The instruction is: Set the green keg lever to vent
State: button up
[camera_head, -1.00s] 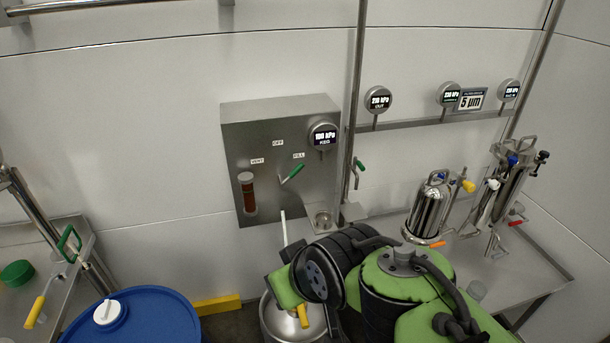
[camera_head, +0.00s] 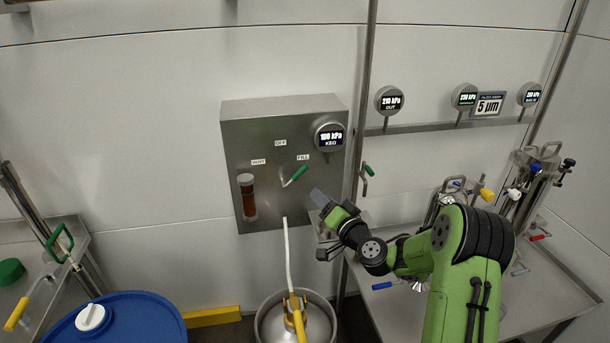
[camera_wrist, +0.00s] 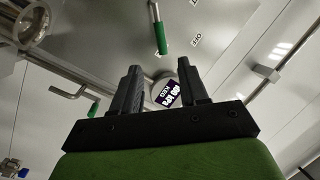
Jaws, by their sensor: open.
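The green keg lever (camera_head: 296,174) is on the front of the steel control box (camera_head: 240,140), below the OFF label (camera_head: 281,143). Its green handle slants up and right toward the FILL label (camera_head: 303,157); the VENT label (camera_head: 258,162) is on the left. In the wrist view the green handle (camera_wrist: 162,38) is ahead of the fingers, above the gap between them. My gripper (camera_head: 318,197) is just below and right of the lever, apart from it. In the wrist view its two fingers (camera_wrist: 160,88) are spread with nothing between them.
The keg gauge (camera_head: 329,134) reads 100 kPa at the box's upper right. A sight tube (camera_head: 247,197) is at its left. A steel keg (camera_head: 268,325) with a white hose (camera_head: 287,250) stands below. Another green-handled valve (camera_head: 368,170) is on the pipe at right.

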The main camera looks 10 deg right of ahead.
aim_at(300, 175)
jog(key=p+x, duration=0.1)
jog(key=x, duration=1.3)
jog(key=shift+w+p, duration=0.1)
jog(key=shift+p, duration=0.2)
jog(key=shift+c, duration=0.4)
grip_shut()
